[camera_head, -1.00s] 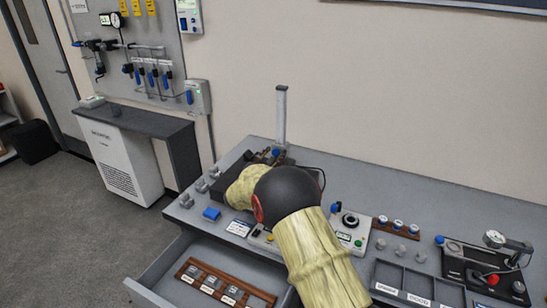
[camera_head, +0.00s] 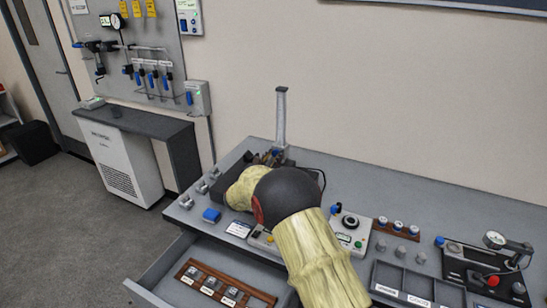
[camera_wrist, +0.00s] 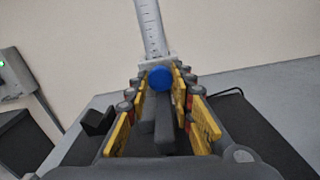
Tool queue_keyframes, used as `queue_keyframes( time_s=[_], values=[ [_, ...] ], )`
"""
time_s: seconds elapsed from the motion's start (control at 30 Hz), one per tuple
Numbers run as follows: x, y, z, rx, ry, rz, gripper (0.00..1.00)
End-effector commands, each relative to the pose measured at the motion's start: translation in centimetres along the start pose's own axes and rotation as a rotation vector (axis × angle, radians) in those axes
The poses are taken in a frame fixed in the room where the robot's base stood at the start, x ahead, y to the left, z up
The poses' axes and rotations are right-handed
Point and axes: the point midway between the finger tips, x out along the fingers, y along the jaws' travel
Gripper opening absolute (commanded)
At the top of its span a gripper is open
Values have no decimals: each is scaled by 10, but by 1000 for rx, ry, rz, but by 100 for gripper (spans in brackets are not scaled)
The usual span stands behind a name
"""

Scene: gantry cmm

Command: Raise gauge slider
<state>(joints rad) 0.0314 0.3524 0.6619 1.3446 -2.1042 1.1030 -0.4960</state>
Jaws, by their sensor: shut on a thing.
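The height gauge shows a pale upright scale column (camera_head: 281,118) at the back edge of the bench; the column also shows in the wrist view (camera_wrist: 152,30). Its slider (camera_wrist: 156,66) is a grey block low on the column, with a round blue knob (camera_wrist: 160,78) facing me. My gripper (camera_wrist: 160,88) is shut on the slider at the knob, with yellow-padded fingers on both sides. In the head view my gripper (camera_head: 268,158) is at the column's foot, and the slider and knob are hidden there.
An open drawer (camera_head: 150,286) with a brown labelled rack (camera_head: 225,284) is at the front. The wall behind the column is clear.

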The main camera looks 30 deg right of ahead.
Motion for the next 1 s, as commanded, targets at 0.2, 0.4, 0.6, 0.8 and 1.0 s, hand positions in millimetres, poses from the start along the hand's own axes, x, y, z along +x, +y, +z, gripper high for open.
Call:
queue_keyframes(
  time_s=[0.2,0.4,0.6,0.8,1.0],
  values=[
    [0,0,0,0,0,0,0],
    [0,0,4,1,0,0,0],
    [0,8,51,5,-4,0,0],
    [0,17,106,5,-5,0,0],
    [0,22,136,2,-3,0,0]
  ],
)
